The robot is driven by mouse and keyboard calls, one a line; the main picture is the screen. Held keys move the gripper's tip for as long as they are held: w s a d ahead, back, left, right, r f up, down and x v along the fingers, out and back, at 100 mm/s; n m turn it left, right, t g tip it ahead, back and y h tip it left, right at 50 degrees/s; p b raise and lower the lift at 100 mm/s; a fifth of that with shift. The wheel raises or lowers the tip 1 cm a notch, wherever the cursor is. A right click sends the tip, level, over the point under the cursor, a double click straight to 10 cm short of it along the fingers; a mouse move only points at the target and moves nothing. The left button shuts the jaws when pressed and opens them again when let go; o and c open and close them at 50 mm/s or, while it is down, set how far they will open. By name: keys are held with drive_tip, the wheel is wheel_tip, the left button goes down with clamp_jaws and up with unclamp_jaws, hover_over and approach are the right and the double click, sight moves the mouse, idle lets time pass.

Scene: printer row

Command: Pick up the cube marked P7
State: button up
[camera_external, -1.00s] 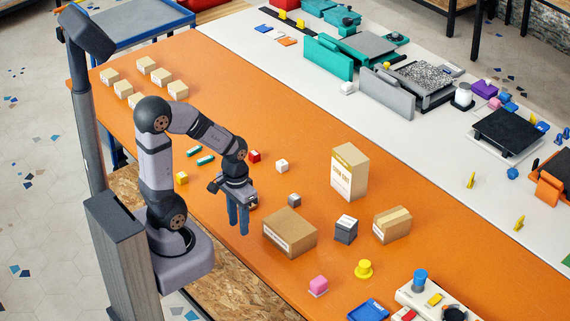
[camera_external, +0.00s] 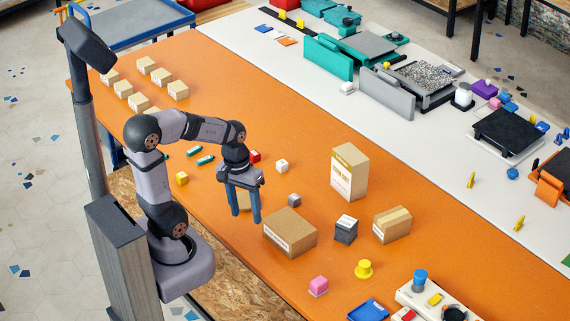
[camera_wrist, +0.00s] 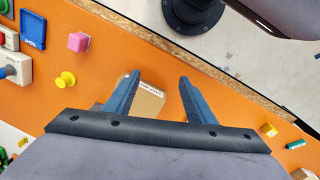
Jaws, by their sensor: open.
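No P7 mark is legible, so I cannot tell which cube carries it. Candidates are a pink cube (camera_external: 318,286), a small grey cube (camera_external: 294,200), a dark grey cube (camera_external: 345,229), a white cube (camera_external: 282,166), a red cube (camera_external: 255,156) and a yellow cube (camera_external: 182,178). The pink cube (camera_wrist: 78,41) and yellow cube (camera_wrist: 268,130) also show in the wrist view. My gripper (camera_external: 247,220) is open and points down above the orange table, left of the cardboard box (camera_external: 290,232). In the wrist view my gripper (camera_wrist: 158,78) has its fingers wide apart, holding nothing.
The cardboard box (camera_wrist: 147,106) lies partly behind a finger in the wrist view. A tall carton (camera_external: 349,172) and another box (camera_external: 392,225) stand to the right. A yellow knob-shaped piece (camera_external: 364,268) is near the pink cube. Several small boxes stand far left.

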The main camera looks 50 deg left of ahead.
sight(292, 197)
drive_tip(key=w+a+f+n+t+h+b, duration=0.1)
drive_tip(key=w+n+b, duration=0.3)
drive_tip(key=n, duration=0.1)
drive_tip(key=w+a+f+n+t+h+b, duration=0.1)
drive_tip(key=w+n+t+b, duration=0.1)
drive_tip(key=w+n+b, duration=0.2)
drive_tip(key=w+a+f+n+t+h+b, duration=0.1)
drive_tip(key=w+f+n+t+h+b, duration=0.1)
drive_tip(key=w+n+b, duration=0.3)
drive_tip(key=shift+f+n+b, duration=0.1)
drive_tip(key=shift+n+b, duration=0.55)
drive_tip(key=shift+n, duration=0.25)
drive_tip(key=w+a+r+n+t+b, duration=0.5)
drive_tip(key=w+a+n+t+b, duration=0.2)
drive_tip(key=a+n+b, duration=0.4)
drive_tip(key=shift+n, duration=0.4)
drive_tip(key=f, duration=0.4)
drive_tip(key=d+f+p, duration=0.1)
drive_tip(key=f, duration=0.8)
drive_tip(key=shift+s+d+f, duration=0.1)
drive_tip(key=shift+d+f, duration=0.1)
drive_tip(key=shift+f, duration=0.6)
drive_tip(key=shift+b+x, duration=0.35)
drive_tip(key=shift+x, duration=3.3)
drive_tip(key=shift+d+r, duration=0.1)
drive_tip(key=shift+r, duration=0.05)
drive_tip(key=c, duration=1)
